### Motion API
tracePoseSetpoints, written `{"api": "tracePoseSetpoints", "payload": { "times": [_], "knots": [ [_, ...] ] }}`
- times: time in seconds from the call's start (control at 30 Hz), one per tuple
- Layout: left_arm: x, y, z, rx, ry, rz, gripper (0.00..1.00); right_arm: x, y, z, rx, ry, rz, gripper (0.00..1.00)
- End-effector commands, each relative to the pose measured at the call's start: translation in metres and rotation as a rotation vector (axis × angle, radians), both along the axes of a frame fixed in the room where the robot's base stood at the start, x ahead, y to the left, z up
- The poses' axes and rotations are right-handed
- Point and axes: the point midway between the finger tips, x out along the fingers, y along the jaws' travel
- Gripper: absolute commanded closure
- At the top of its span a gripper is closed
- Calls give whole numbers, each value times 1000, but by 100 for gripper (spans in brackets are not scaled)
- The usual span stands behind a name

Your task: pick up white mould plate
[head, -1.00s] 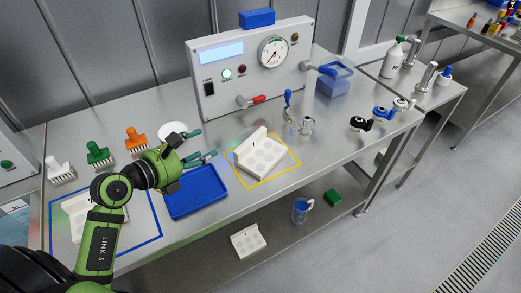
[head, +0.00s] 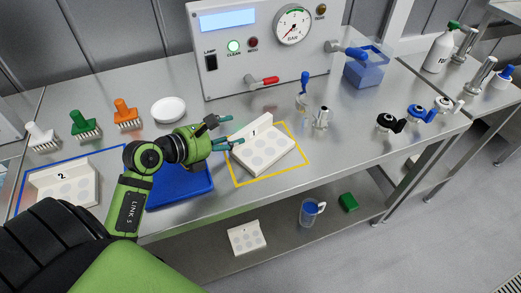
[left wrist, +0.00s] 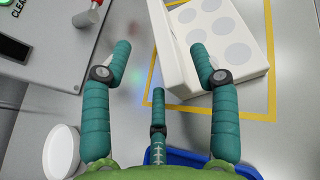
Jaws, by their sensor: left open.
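A white mould plate marked 1 (head: 264,153), with round recesses and an upright back wall, lies inside a yellow outline on the steel table. My left gripper (head: 234,130) is open and empty at the left end of its back wall. In the left wrist view, the teal fingers (left wrist: 160,58) spread on either side of the end of the plate's back wall (left wrist: 172,50), with the right finger overlapping it; I cannot tell if they touch. A second white mould plate marked 2 (head: 65,190) lies in a blue outline at the left. My right gripper is not in view.
A blue tray (head: 180,190) sits under my left forearm. A white dish (head: 168,110) and several brushes (head: 84,125) stand behind it. A control panel (head: 262,62) with a red-handled lever is at the back. Another white plate (head: 246,238) lies on the lower shelf.

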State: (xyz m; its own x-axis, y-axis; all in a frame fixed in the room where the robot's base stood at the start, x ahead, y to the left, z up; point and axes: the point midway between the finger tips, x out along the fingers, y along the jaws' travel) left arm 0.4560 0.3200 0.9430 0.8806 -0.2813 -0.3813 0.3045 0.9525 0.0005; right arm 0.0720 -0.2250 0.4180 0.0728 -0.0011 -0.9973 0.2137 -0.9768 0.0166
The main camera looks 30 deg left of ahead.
Motion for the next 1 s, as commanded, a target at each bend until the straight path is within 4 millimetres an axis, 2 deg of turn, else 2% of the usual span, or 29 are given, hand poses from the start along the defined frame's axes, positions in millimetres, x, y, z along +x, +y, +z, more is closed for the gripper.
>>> {"api": "tracePoseSetpoints", "payload": {
  "times": [0.03,0.1,0.4,0.63,0.93,0.97,1.0],
  "knots": [
    [0,0,-8,0,-1,0,39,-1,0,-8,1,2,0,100],
    [2,-1,-9,-1,-1,0,39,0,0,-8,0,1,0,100],
    [29,-10,-15,-6,-1,1,39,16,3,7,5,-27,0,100],
    [58,-18,-28,-4,-2,1,39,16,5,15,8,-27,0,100],
    [63,-20,-33,0,0,0,39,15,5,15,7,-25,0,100],
    [63,-20,-33,0,0,0,47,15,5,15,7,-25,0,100],
    [63,-20,-33,0,0,0,63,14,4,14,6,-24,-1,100]
  ]
}}
